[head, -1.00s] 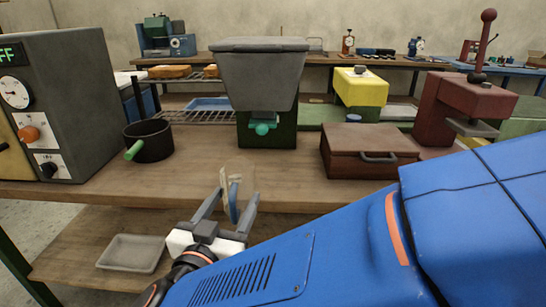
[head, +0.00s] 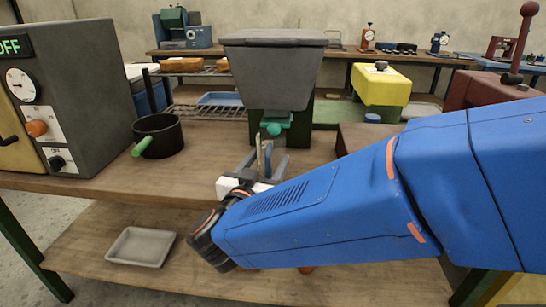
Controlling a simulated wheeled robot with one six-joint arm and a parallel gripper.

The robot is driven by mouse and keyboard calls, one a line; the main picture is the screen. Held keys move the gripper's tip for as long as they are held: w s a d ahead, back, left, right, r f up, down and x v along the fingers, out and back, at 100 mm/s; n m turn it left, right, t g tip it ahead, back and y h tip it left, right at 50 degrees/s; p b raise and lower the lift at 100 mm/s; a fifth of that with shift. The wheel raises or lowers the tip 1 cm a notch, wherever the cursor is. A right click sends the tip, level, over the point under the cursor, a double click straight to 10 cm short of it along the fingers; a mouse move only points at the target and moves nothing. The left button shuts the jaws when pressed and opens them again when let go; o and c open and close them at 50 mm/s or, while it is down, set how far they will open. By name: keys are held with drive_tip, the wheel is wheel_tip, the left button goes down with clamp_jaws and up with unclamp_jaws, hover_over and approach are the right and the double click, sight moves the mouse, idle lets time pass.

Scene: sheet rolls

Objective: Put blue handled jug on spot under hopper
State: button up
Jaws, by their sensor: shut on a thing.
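My gripper (head: 263,166) is shut on the blue handled jug (head: 260,155), by its blue handle as far as I can tell. The jug shows as a narrow pale shape between the fingers, and most of it is hidden. The grey hopper (head: 272,68) stands on a dark green stand with a teal outlet (head: 273,128) low at its front. The jug is just in front of and below this outlet in the picture. The spot under the hopper is hidden behind my gripper and the jug. I cannot tell whether the jug touches the bench.
A black pot (head: 159,136) with a green handle stands left of the hopper, beside a grey machine (head: 80,100) with dials. A brown case (head: 365,137) is at the right, partly behind my arm. A grey tray (head: 141,247) lies on the lower shelf. The bench (head: 110,182) is clear at front left.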

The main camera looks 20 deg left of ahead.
sight(273, 157)
drive_tip(key=shift+w, duration=0.75)
drive_tip(key=w, duration=0.3)
drive_tip(key=shift+w, duration=0.3)
drive_tip(key=shift+f, duration=0.5)
drive_tip(key=shift+s+f, duration=0.1)
drive_tip(key=shift+f, duration=0.1)
drive_tip(key=shift+f, duration=0.15)
drive_tip(key=o, duration=1.4)
